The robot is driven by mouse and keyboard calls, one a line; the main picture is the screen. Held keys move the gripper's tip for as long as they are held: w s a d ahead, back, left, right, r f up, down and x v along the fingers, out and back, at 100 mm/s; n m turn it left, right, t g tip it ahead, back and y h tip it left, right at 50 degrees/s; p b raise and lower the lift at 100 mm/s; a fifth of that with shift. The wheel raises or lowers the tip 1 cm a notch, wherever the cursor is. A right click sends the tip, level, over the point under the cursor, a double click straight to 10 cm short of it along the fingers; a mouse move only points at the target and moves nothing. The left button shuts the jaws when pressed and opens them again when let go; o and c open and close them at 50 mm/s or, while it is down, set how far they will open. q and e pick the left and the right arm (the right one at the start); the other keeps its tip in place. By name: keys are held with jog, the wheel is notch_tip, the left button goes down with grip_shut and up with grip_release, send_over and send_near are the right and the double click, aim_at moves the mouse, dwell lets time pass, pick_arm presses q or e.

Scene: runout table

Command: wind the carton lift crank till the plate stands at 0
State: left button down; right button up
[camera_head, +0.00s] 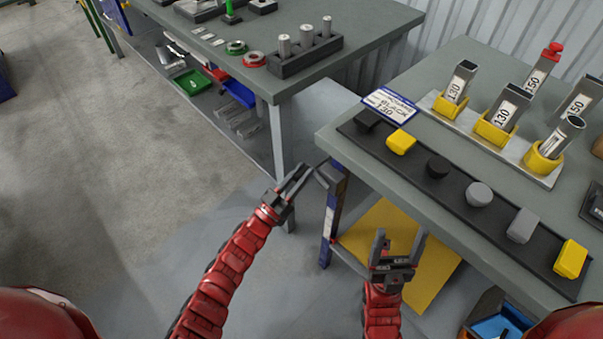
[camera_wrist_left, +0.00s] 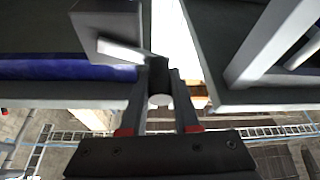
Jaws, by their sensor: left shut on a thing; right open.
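My left gripper (camera_head: 300,180) is beside the near left corner of the right-hand table. In the left wrist view its fingers (camera_wrist_left: 160,105) are shut on a dark crank knob (camera_wrist_left: 158,75). A yellow plate (camera_head: 440,275) lies low beneath the table edge, partly hidden by my right gripper. My right gripper (camera_head: 399,245) is open and empty above it.
The right-hand table (camera_head: 350,150) carries a dark strip (camera_head: 455,205) with several blocks, a label card (camera_head: 389,107) and upright tubes in yellow holders. Another table (camera_head: 290,85) stands behind. A blue bin (camera_head: 497,325) is low at right. Floor at left is clear.

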pick_arm(q)
jog(key=shift+s+d+f, duration=0.15)
jog(key=shift+d, duration=0.05)
jog(key=n, duration=0.1)
jog(key=n+y+p, duration=0.1)
jog(key=shift+f+n, duration=0.4)
jog(key=n+y, duration=0.1)
jog(key=f+n+t+p, duration=0.1)
jog(key=n, duration=0.1)
jog(key=shift+a+f+n+y, duration=0.1)
jog(key=shift+n+y, duration=0.2)
jog(key=shift+y, duration=0.1)
jog(key=s+d+f+n+g+y+b, duration=0.1)
jog(key=d+f+n+g+y, duration=0.1)
jog(key=n, duration=0.7)
jog(key=s+d+f+n+g+y+b, duration=0.1)
jog(key=s+f+n+y+b, duration=0.1)
jog(key=n, duration=0.7)
jog(key=shift+s+d+f+n+g+y, duration=0.2)
jog(key=shift+d+f+n+g+y, duration=0.2)
jog(key=shift+f, duration=0.25)
jog(key=shift+d, duration=0.1)
